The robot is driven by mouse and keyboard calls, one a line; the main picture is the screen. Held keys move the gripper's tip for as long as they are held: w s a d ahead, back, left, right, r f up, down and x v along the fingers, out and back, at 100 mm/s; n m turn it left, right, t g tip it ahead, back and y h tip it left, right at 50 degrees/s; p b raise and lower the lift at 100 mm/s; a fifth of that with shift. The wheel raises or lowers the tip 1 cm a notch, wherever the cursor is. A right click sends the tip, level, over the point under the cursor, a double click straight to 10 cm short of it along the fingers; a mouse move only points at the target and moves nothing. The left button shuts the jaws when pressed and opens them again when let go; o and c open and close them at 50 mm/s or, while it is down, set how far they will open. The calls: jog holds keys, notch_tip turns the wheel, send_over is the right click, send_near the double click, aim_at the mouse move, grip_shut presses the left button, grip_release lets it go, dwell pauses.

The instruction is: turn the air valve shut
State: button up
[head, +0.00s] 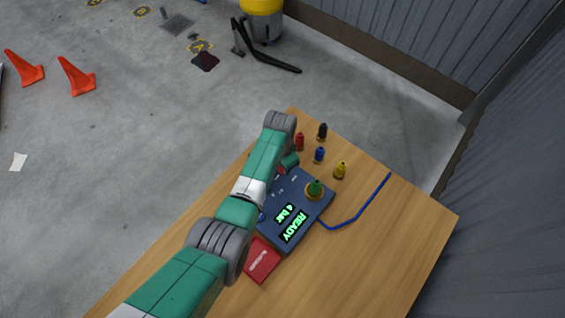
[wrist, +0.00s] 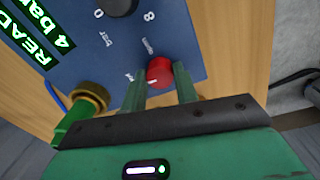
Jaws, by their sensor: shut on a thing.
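The air valve is a red round knob (wrist: 160,74) with a white mark, on the blue control box (wrist: 125,50) in the wrist view. Two small labels beside it are too blurred to read. My gripper (wrist: 160,92) has one green finger on either side of the knob and is shut on it. In the head view the blue box (head: 289,206) lies on the wooden table and its screen reads READY, 4 bar. My gripper (head: 289,162) is at the box's far end there, and my arm hides part of the box.
A black dial (wrist: 117,5) marked 0 and 8 sits above the knob. A brass fitting (wrist: 90,96) with a green part is at left. Red, black, blue (head: 319,155) and yellow (head: 340,170) fittings stand near the box. A blue hose (head: 358,214) and red case (head: 261,260) lie beside it.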

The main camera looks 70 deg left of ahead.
dwell(0.4)
jog(key=o, duration=1)
jog(key=shift+c, duration=0.2)
notch_tip(320, 180, up, 8)
jog(key=shift+s+a+f+p, duration=0.1)
jog(key=shift+a+p, duration=0.05)
jog(key=shift+p, duration=0.75)
